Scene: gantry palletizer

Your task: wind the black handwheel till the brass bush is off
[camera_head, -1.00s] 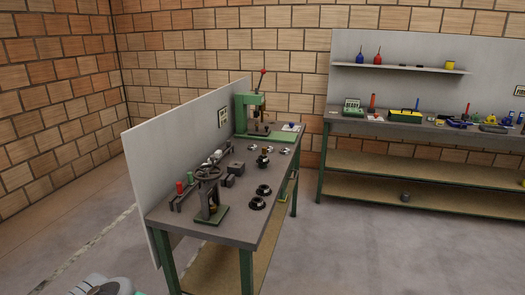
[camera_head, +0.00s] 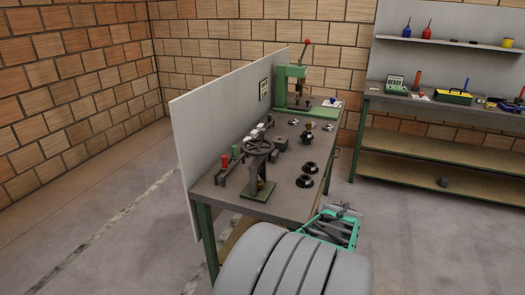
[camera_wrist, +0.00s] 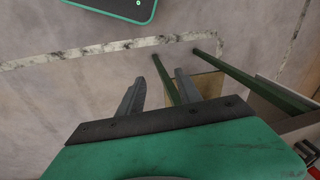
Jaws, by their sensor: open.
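The black handwheel (camera_head: 259,148) lies flat on top of a small upright press with a green base (camera_head: 258,193), near the front left of the workbench. A small brass piece, which looks like the brass bush (camera_head: 261,185), shows low inside the press frame; how it sits is too small to tell. My gripper (camera_head: 342,211) is in front of the bench's near right corner, apart from the press. In the wrist view my gripper (camera_wrist: 158,75) has its two grey fingers spread with nothing between them, pointing toward the floor and bench legs.
The workbench (camera_head: 228,192) also carries dark round fixtures (camera_head: 306,181), red and green pieces at the left, and a green arbor press (camera_head: 290,90) at the back. A grey panel (camera_head: 225,120) stands along its left side. A second bench (camera_head: 440,107) is at the right. Floor between is clear.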

